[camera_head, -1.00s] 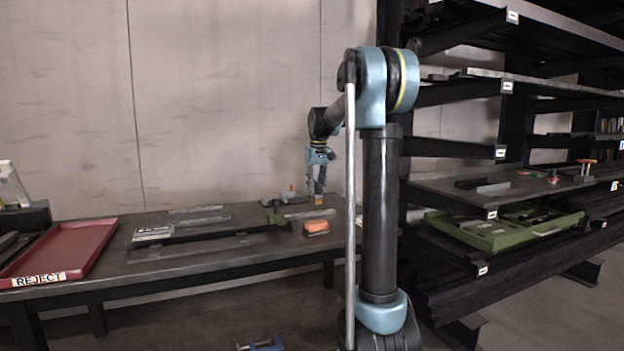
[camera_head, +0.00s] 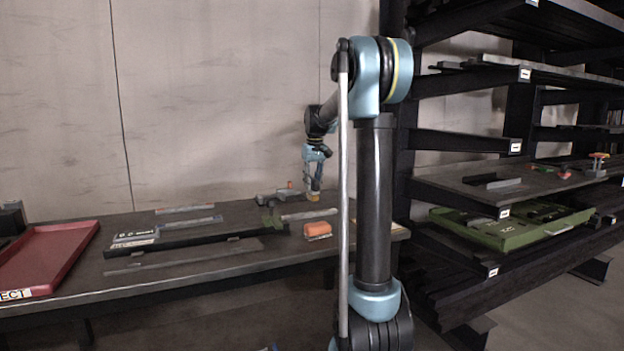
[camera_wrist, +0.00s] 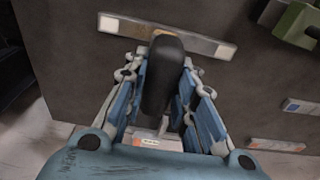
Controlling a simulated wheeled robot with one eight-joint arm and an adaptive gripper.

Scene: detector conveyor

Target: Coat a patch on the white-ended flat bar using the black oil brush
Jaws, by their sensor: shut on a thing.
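The black oil brush handle (camera_wrist: 163,75) stands between the fingers of my gripper (camera_wrist: 162,125) in the wrist view. My gripper (camera_head: 314,180) is shut on it above the right part of the bench, with the yellowish brush end (camera_head: 313,196) pointing down in the head view. The white-ended flat bar (camera_wrist: 185,40) lies across the top of the wrist view, partly behind the handle, with a brownish patch left of its middle. I cannot tell whether the bristles touch it. I cannot tell for sure which bar it is in the head view.
A green clamp-like thing (camera_wrist: 298,22) is near the bar. An orange block (camera_head: 318,229) and several other bars lie on the bench (camera_head: 220,272). A red reject tray (camera_head: 45,262) is at left. A black rack (camera_head: 460,195) with a green tray (camera_head: 500,232) stands at right.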

